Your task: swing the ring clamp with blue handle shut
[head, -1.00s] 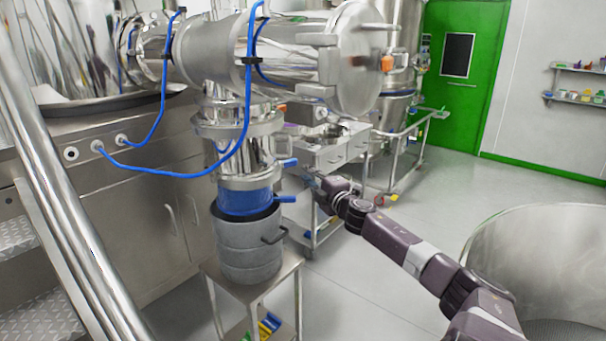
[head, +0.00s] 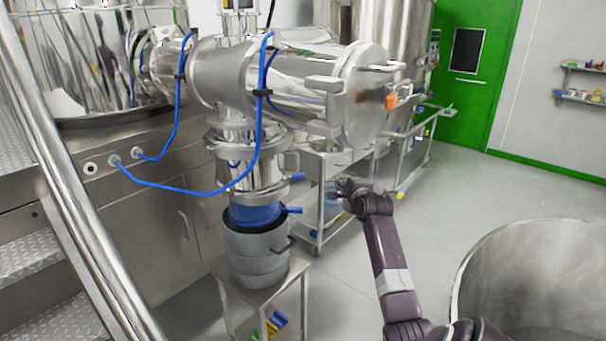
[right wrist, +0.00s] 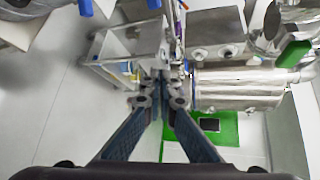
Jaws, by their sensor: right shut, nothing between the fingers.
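The ring clamp (head: 262,195) is a steel band on the vertical outlet pipe, just above a blue sleeve. Two blue handles stick out to the right there, an upper one (head: 297,177) and a lower one (head: 291,210). I cannot tell how far the clamp stands open. In the right wrist view, blue handle-like pieces show at the top edge, one left (right wrist: 86,8) and one nearer the middle (right wrist: 153,4). My right gripper (head: 335,190) is shut and empty, to the right of the handles and apart from them. Its fingers meet in the right wrist view (right wrist: 167,80). My left gripper is out of view.
A grey bucket (head: 257,250) stands under the sleeve on a small steel stand (head: 285,292). A large horizontal steel vessel (head: 310,85) with blue hoses is above. A steel trolley (head: 318,215) is behind my gripper. A big round container (head: 530,280) is at lower right; floor between is clear.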

